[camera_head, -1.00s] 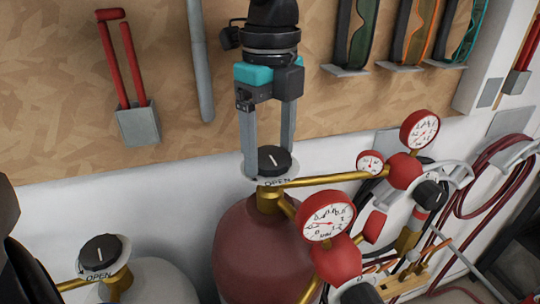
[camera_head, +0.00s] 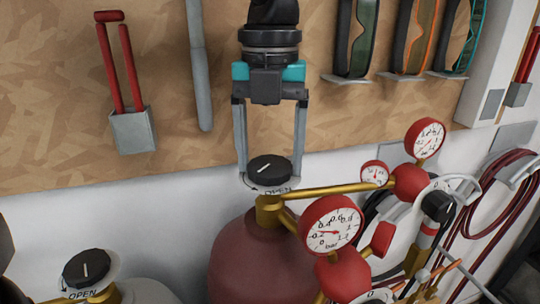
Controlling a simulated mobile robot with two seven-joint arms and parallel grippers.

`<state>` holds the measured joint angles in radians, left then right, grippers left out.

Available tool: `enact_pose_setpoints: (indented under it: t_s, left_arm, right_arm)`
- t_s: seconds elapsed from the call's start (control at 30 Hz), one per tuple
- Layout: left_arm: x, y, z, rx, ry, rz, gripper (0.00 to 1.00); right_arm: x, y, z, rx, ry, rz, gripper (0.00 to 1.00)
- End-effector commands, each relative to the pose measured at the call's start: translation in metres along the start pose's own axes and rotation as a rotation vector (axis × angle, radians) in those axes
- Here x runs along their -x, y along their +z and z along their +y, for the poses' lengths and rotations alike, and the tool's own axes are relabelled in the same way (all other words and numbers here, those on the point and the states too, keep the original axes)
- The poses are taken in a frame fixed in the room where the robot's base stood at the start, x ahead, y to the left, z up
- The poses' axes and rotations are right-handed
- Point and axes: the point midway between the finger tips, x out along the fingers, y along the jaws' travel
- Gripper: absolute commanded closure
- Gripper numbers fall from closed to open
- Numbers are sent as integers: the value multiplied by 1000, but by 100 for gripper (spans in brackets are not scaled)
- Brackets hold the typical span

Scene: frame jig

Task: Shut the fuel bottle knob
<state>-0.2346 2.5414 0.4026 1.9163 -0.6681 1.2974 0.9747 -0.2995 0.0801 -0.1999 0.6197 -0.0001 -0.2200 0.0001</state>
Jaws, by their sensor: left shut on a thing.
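The fuel bottle (camera_head: 245,255) is the dark red cylinder at the lower middle. Its black round knob (camera_head: 269,168) sits on top, above a brass valve (camera_head: 269,211) and a white dial plate marked OPEN (camera_head: 276,190). A white line on the knob's top slants up to the right. My left gripper (camera_head: 269,172) comes down from above with a finger on each side of the knob and is shut on it. My right gripper is not in view.
Red pressure gauges (camera_head: 331,224) on brass pipes stand close on the right. A grey bottle with another black knob (camera_head: 87,268) is at the lower left. A wooden tool board (camera_head: 60,60) with red-handled tools and goggles is behind.

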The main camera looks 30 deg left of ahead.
Motion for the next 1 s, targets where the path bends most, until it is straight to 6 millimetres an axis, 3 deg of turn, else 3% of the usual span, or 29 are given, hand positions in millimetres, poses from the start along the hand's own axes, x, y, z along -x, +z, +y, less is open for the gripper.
enact_pose_setpoints:
  t_s: [1.0]
  left_arm:
    - [2, 1, 0, -967, -2, -4, 79]
  right_arm:
    - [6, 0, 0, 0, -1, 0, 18]
